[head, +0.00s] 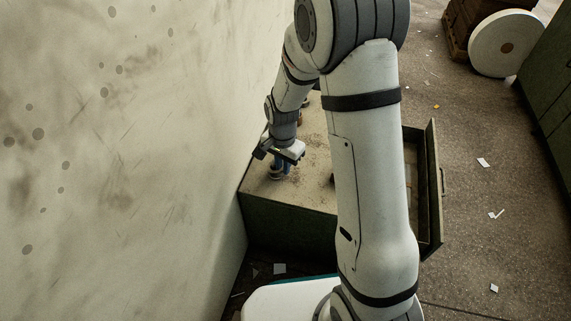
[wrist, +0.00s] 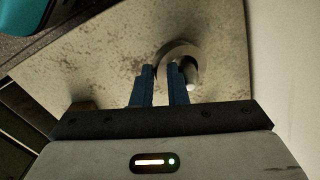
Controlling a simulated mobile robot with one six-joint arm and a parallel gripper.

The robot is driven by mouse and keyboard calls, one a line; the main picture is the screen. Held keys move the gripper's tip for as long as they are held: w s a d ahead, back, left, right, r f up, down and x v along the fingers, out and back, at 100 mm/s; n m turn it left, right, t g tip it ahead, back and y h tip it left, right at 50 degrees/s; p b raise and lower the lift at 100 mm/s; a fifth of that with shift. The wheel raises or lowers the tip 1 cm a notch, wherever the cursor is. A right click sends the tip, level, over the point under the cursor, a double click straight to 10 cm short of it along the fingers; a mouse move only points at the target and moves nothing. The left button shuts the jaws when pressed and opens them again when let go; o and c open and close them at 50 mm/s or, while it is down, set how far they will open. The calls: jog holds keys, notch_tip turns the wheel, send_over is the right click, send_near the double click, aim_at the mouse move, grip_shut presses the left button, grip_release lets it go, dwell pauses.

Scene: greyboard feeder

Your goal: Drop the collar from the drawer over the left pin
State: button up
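My gripper (wrist: 161,72) has its two blue fingers close together on the wall of a grey ring-shaped collar (wrist: 180,46), one finger inside the ring and one outside. A pale, round-tipped metal pin (wrist: 192,76) shows at the ring's right side, partly hidden by the right finger. I cannot tell whether the collar is around the pin or above it. In the head view my gripper (head: 278,172) points down, low over the far left part of the cabinet top (head: 300,190); the collar is too small there to make out.
The drawer (head: 432,190) stands open at the right, partly behind my arm. The wall (head: 120,150) rises close on the left of the cabinet. A white roll (head: 505,45) stands far back.

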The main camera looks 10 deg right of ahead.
jog(key=shift+o, duration=1.1)
jog(key=shift+w+a, duration=0.1)
jog(key=shift+a, duration=0.05)
jog(key=shift+w+a+r, duration=0.1)
jog(key=shift+c, duration=0.4)
jog(key=shift+o, duration=0.4)
notch_tip(320, 180, up, 7)
jog(key=p, duration=0.3)
jog(key=shift+f, duration=0.2)
jog(key=shift+r, duration=0.55)
jog(key=shift+d, duration=0.2)
jog(key=shift+s, duration=0.2)
